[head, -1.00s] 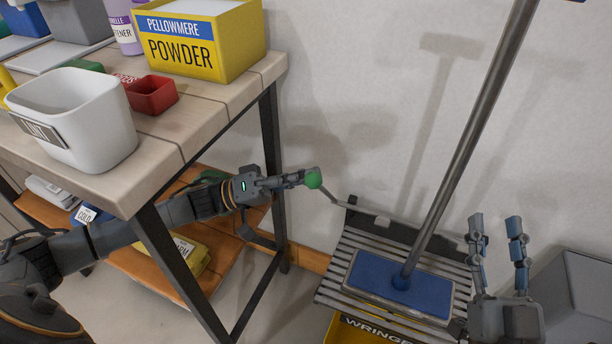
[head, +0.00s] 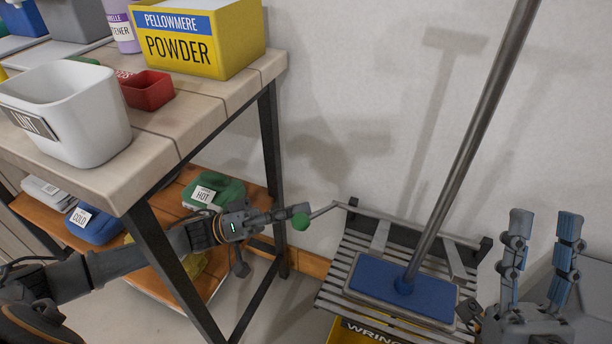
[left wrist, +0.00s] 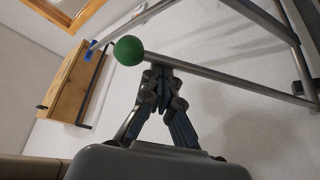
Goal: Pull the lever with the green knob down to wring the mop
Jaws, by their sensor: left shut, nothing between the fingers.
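The green knob (head: 300,221) is at the left end of the grey metal lever (head: 322,210) on the wringer. It also shows in the left wrist view (left wrist: 128,50). My left gripper (head: 288,213) is shut with nothing between its fingers. Its fingertips (left wrist: 158,70) are at the lever rod beside the knob; I cannot tell whether they touch. The mop's blue head (head: 402,288) rests on the slatted wringer (head: 345,262), its handle (head: 460,150) leaning up to the right. The yellow bucket (head: 340,332) is beneath. My right gripper (head: 545,218) is open and empty, right of the mop.
A wooden table (head: 192,140) at left holds a yellow powder box (head: 200,45), a white lint bin (head: 75,125) and a red box (head: 148,91). Its lower shelf (head: 178,192) holds green (head: 222,192) and blue (head: 92,226) items. A wall is behind.

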